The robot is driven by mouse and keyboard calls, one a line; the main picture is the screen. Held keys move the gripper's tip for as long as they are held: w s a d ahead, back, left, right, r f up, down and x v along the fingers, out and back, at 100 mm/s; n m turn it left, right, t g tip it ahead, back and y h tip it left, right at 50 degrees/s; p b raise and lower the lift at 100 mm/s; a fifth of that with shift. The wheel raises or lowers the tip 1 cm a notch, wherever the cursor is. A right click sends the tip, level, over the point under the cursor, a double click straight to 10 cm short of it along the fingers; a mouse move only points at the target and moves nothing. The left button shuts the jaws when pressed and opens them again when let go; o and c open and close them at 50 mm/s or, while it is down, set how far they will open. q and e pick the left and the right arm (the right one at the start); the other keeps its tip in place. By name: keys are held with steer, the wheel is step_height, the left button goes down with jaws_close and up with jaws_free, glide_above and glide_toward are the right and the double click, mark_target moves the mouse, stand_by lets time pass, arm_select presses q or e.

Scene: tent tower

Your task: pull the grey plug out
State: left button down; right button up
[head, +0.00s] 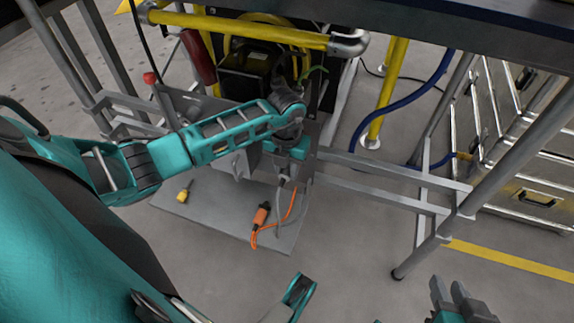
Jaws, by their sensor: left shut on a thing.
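My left arm reaches in from the left, and my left gripper (286,170) points down beside the grey metal box under the frame. It is shut on the grey plug (284,181), which is mostly hidden by the fingers. A grey cable (279,208) hangs from it to the base plate. I cannot tell whether the plug is still seated in a socket. An orange plug (261,214) with an orange cable (286,220) lies on the plate. My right gripper (454,291) shows at the bottom edge, away from the plug; its opening is unclear.
A yellow piece (184,192) lies on the grey base plate (215,220). Metal bars (385,172) cross to the right of the gripper, and a yellow pipe (240,32) runs above. A blue hose (400,115) and metal cases (535,195) are at the right. Floor in front is clear.

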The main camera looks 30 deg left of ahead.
mark_target(281, 184)
arm_select(q)
steer(key=shift+s+d+p, duration=0.15)
steer(key=shift+s+p, duration=0.45)
steer(key=shift+s, duration=0.05)
steer(key=shift+s+d+p, duration=0.15)
steer(key=shift+s+p, duration=0.55)
steer(key=shift+s, duration=0.1)
steer(key=shift+s+d+p, duration=0.1)
steer(key=shift+s+p, duration=0.2)
steer(key=shift+s, duration=0.1)
